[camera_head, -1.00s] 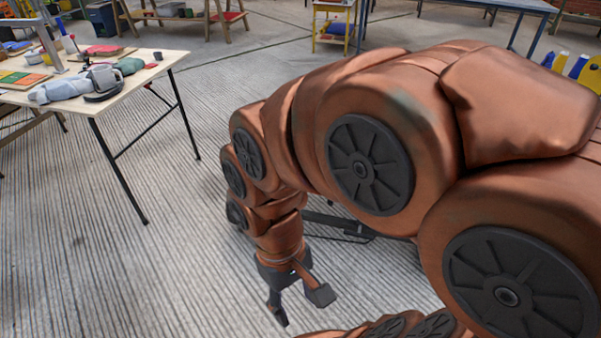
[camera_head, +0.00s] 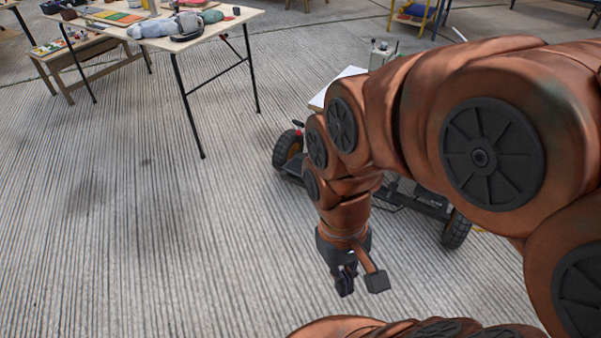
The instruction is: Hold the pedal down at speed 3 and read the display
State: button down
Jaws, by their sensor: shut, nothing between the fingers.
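My gripper (camera_head: 345,282) hangs at the end of my copper-coloured arm, pointing down over the ribbed grey floor. Its dark fingers are together, with nothing seen between them. Behind my arm stands a low wheeled cart, with one black tyre with an orange-brown hub (camera_head: 289,149) at its left and another black wheel (camera_head: 456,231) at its right. A grey-green box (camera_head: 382,56) with small knobs or posts on top and a white flat surface (camera_head: 338,86) show above my arm there. I cannot make out a pedal or a display; my arm hides much of the cart.
A pale table (camera_head: 205,37) with dark legs stands at the upper left, holding cloth-like rolls and tools. A low wooden bench (camera_head: 75,58) is beside it. A yellow-framed rack (camera_head: 418,14) is at the back. The floor at left and centre is clear.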

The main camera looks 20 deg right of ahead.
aim_at(294, 167)
jog(key=z, duration=0.5)
jog(key=i, duration=1.1)
jog(key=u, duration=0.45)
jog(key=i, duration=0.65)
jog(key=u, duration=0.65)
